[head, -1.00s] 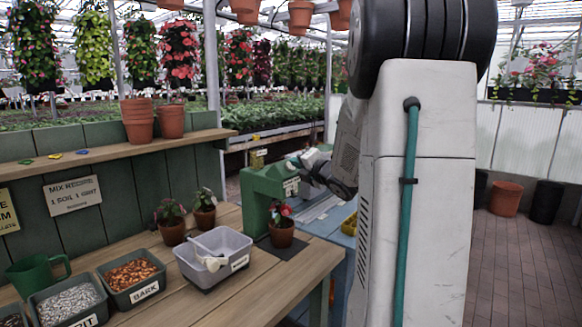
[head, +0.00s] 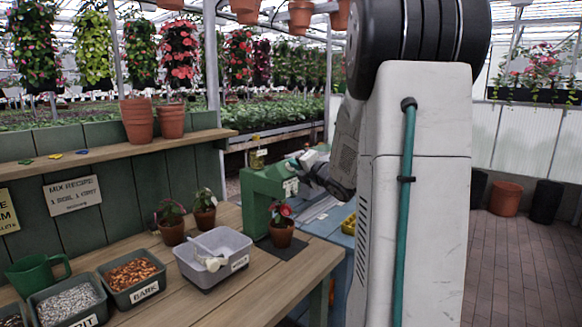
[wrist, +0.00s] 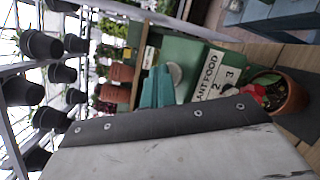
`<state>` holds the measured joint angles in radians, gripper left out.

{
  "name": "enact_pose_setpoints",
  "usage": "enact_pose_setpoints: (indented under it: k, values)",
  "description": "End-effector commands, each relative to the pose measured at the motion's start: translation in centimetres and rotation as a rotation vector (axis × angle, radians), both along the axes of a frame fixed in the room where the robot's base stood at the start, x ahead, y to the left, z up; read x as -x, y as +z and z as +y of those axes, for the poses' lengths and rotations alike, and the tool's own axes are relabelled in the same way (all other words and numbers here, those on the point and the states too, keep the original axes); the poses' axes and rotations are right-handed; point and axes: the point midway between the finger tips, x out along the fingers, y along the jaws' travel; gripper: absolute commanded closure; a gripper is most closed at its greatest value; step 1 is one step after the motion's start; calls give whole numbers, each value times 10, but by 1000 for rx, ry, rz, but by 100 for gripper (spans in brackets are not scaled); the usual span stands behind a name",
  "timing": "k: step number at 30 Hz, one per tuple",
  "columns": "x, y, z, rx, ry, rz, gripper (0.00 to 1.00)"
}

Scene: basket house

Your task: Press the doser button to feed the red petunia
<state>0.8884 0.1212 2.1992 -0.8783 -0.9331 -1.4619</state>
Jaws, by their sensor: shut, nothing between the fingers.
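The green doser (head: 258,196) stands at the right end of the wooden bench. Its white plant food label and a pale round button-like disc (wrist: 175,73) show in the wrist view. The red petunia (head: 281,212) is in a terracotta pot in front of the doser, on a dark mat; it also shows at the right of the wrist view (wrist: 268,92). My gripper (head: 297,163) is at the top of the doser, its teal fingers (wrist: 158,88) shut and empty beside the disc. I cannot tell whether they touch it.
A grey tub with a scoop (head: 214,260) stands left of the petunia, with two other potted plants (head: 188,222) behind it. Bins of bark (head: 133,279) and grit (head: 68,305) are at the left. A shelf (head: 120,149) runs behind the bench.

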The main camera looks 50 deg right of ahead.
Motion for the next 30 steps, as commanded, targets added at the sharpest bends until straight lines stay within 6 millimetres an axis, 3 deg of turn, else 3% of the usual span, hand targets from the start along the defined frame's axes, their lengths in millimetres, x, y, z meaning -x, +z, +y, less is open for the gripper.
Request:
enact_pose_setpoints:
  k: [23, 30]
  values:
    - [16, 16, -1, 0, -1, 0, 100]
    - [32, 32, -3, 3, -2, 0, 100]
